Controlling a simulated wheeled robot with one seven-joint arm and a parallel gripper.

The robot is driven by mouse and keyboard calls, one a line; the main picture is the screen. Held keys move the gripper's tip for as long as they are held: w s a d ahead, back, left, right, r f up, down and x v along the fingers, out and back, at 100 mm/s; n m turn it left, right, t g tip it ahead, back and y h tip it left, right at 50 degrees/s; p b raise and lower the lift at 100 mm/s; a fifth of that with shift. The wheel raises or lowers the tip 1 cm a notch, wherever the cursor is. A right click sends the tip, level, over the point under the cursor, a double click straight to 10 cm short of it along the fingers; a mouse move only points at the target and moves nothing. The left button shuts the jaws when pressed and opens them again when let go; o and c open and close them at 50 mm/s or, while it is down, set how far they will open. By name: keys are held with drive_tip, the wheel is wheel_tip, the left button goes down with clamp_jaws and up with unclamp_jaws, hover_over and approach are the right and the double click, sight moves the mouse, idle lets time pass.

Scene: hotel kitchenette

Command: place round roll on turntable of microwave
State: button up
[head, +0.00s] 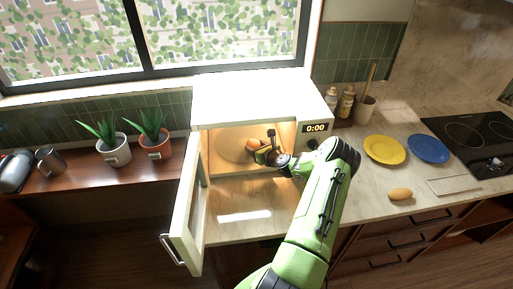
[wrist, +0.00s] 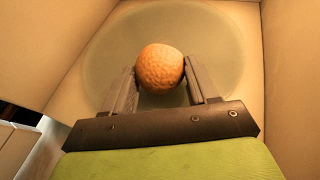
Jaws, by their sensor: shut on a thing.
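The round roll (wrist: 160,68) is orange-brown with a rough surface. It sits between the two fingertips of my gripper (wrist: 158,85), which is shut on it. The wrist view shows the roll in front of the round turntable (wrist: 110,45); I cannot tell whether they touch. In the head view my gripper (head: 264,152) reaches into the lit microwave (head: 255,97), whose door (head: 190,215) stands open to the left. The turntable (head: 228,147) shows inside, left of the gripper.
The microwave's right wall and clock panel (head: 315,128) are close to my arm. Right on the counter are a yellow plate (head: 385,149), a blue plate (head: 428,148), an oval roll (head: 400,194) and a cooktop (head: 470,135). Potted plants (head: 116,153) stand left.

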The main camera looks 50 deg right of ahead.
drive_tip(key=shift+f, duration=0.2)
drive_tip(key=shift+f, duration=0.1)
drive_tip(key=shift+f, duration=0.2)
drive_tip(key=o, duration=1)
drive_tip(key=shift+o, duration=0.2)
drive_tip(key=shift+r, duration=0.1)
drive_tip(key=shift+s+r, duration=0.1)
drive_tip(key=shift+r, duration=0.2)
drive_tip(key=v, duration=1.1)
drive_tip(key=shift+s+b, duration=0.3)
drive_tip(key=shift+s, duration=0.1)
